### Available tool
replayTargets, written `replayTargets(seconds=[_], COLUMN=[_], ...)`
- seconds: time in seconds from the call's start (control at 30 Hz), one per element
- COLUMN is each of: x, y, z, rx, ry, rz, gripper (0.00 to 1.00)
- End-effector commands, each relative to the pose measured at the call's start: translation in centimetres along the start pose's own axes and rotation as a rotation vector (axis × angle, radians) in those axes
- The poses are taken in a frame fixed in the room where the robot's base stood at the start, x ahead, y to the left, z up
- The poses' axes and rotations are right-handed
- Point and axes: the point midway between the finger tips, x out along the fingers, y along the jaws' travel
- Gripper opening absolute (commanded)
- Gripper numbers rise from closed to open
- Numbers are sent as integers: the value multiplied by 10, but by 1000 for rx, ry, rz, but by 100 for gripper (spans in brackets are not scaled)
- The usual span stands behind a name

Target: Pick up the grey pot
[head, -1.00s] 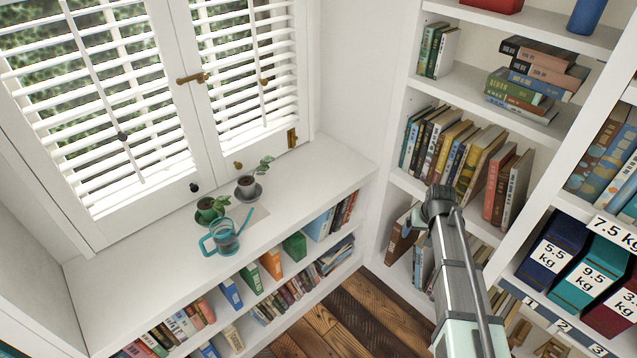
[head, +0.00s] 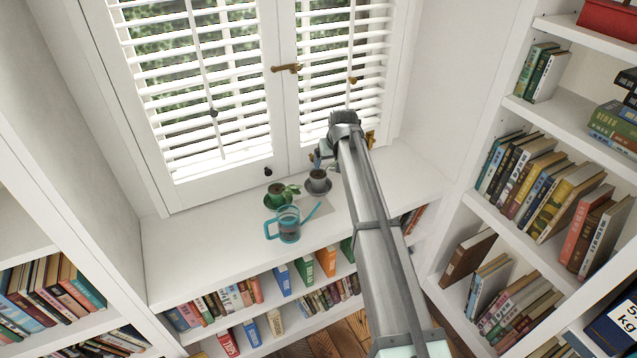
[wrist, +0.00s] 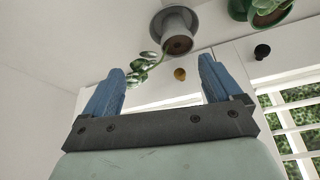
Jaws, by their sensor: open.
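The grey pot (head: 317,182) stands on its grey saucer (head: 327,188) on the white ledge below the shuttered window. It holds dark soil and a leafy plant, mostly hidden behind my arm in the head view. In the wrist view the grey pot (wrist: 178,34) appears near the top, just beyond the fingertips, with its stem and leaves reaching left between the fingers. My gripper (wrist: 161,66) has its two blue fingers wide apart with nothing held. In the head view my gripper (head: 317,158) is partly hidden by the arm, close to the pot on its window side.
A green pot (head: 274,198) with a plant stands just left of the grey pot. A teal watering can (head: 288,226) stands in front, its spout pointing toward the grey pot. The window shutters (head: 205,85) rise behind. The ledge's left part (head: 190,255) is clear.

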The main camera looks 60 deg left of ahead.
Motion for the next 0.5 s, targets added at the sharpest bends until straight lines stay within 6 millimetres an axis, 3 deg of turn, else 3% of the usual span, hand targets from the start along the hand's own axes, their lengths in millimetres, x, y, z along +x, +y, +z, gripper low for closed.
replayTargets(seconds=[0.13,0.33,0.5], x=[-3,7,31], y=[-24,-28,-28], z=[-14,-16,-17], rx=[-27,-31,-30], ry=[9,9,8], rz=[-10,-12,-12], gripper=[92,92,92])
